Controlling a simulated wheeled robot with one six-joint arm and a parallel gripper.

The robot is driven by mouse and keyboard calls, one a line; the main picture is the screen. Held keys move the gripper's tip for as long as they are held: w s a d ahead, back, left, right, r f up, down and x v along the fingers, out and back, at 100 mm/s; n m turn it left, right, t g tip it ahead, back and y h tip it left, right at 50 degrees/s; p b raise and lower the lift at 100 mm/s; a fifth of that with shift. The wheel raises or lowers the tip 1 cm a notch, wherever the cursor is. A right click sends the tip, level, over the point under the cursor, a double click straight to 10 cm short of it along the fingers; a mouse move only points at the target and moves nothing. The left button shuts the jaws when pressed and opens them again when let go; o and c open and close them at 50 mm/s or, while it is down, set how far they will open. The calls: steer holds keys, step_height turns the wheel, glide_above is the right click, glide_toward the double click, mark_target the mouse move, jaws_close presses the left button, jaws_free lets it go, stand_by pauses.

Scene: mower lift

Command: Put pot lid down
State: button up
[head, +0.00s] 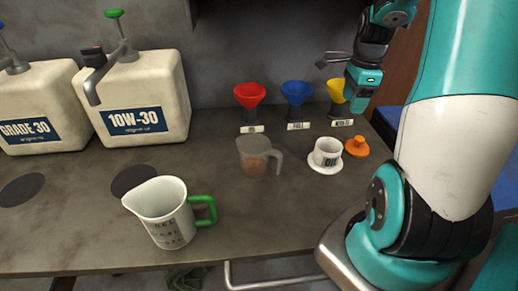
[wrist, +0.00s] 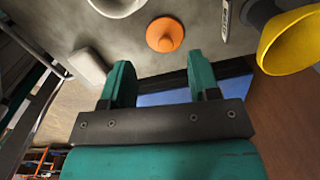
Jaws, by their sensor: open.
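The orange pot lid (head: 357,146) lies on the grey bench, just right of a white pot (head: 328,151) marked OIL on a white saucer (head: 324,168). The pot is open on top. In the wrist view the lid (wrist: 165,34) shows as an orange disc with a knob, beyond my fingertips. My gripper (wrist: 160,80) is open and empty, its two teal fingers apart. In the head view my gripper (head: 332,62) is up above the bench at the back right, clear of the lid.
Red (head: 249,95), blue (head: 296,92) and yellow (head: 337,90) funnels stand along the back with labels before them. A clear jug (head: 254,157), a white measuring jug (head: 164,212) with a green handle and two large canisters (head: 137,100) stand further left. The front middle of the bench is clear.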

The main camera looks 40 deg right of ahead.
steer(key=w+a+r+n+t+y, duration=0.1)
steer(key=a+r+n, duration=0.2)
steer(key=a+n, duration=0.7)
steer(key=w+a+r+n+y, duration=0.1)
steer(key=w+a+r+n, duration=0.15)
steer(key=a+n, duration=0.75)
steer(key=s+a+r+n+y, duration=0.1)
steer(key=s+a+n, duration=0.5)
steer(key=a, duration=0.4)
steer(key=s+a+r+n+g+y, duration=0.1)
steer(key=s+a+n, duration=0.5)
steer(key=a, duration=0.4)
steer(key=shift+s+r, duration=0.4)
steer(key=shift+s, duration=0.45)
